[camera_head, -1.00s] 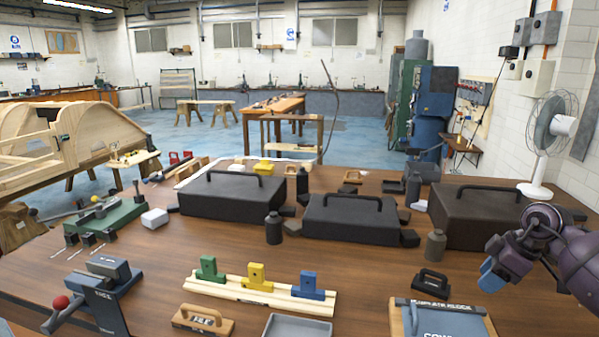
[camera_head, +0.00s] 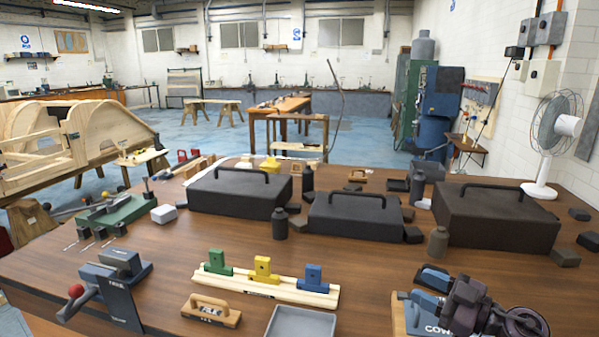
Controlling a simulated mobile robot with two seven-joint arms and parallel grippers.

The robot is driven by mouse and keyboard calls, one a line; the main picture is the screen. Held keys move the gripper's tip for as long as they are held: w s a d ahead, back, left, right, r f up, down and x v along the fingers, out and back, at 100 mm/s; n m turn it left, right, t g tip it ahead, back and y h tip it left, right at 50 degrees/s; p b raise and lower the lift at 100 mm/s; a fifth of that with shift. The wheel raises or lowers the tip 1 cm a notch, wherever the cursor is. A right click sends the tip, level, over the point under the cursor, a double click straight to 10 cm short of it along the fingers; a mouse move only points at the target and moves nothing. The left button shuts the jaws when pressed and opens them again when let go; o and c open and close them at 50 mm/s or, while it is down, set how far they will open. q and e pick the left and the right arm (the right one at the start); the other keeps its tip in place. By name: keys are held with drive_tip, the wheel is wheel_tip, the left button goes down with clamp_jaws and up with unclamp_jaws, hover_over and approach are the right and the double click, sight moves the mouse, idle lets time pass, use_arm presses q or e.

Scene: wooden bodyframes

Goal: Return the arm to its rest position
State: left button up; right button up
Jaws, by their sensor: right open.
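My right gripper (camera_head: 424,290) is at the lower right of the head view, with its blue fingers apart and nothing seen between them. It points left, and its purple wrist is beside it to the right. My left gripper is not in view.
A wooden rail (camera_head: 245,287) with green, yellow and blue blocks lies left of the gripper, with a grey tray (camera_head: 302,322) in front. Black cases (camera_head: 350,222) with handles stand farther back. A vise (camera_head: 118,285) is at the left. Some table between is bare.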

drive_tip(key=s+d+f+m+t+h, duration=0.1)
drive_tip(key=s+d+f+m+h, duration=0.3)
drive_tip(key=s+m+h, duration=0.35)
drive_tip(key=s+d+f+m+t+h, duration=0.2)
drive_tip(key=s+d+f+m+h, duration=0.2)
drive_tip(key=m+h, duration=0.5)
drive_tip(key=s+a+f+n+g+y, duration=0.1)
drive_tip(key=s+a+f+g, duration=0.2)
drive_tip(key=s, duration=0.4)
drive_tip(key=s+f+n+g, duration=0.1)
drive_tip(key=s+f+g, duration=0.2)
drive_tip(key=s+g, duration=0.25)
drive_tip(key=s+a+f+n+g+y, duration=0.1)
drive_tip(key=s+a+f+g, duration=0.15)
drive_tip(key=s, duration=0.45)
drive_tip(key=w+f+n+t, duration=0.1)
drive_tip(key=w+f+t, duration=0.6)
drive_tip(key=f, duration=0.4)
drive_tip(key=shift+d+y, duration=0.2)
drive_tip(key=shift+y, duration=0.15)
drive_tip(key=shift+w, duration=0.1)
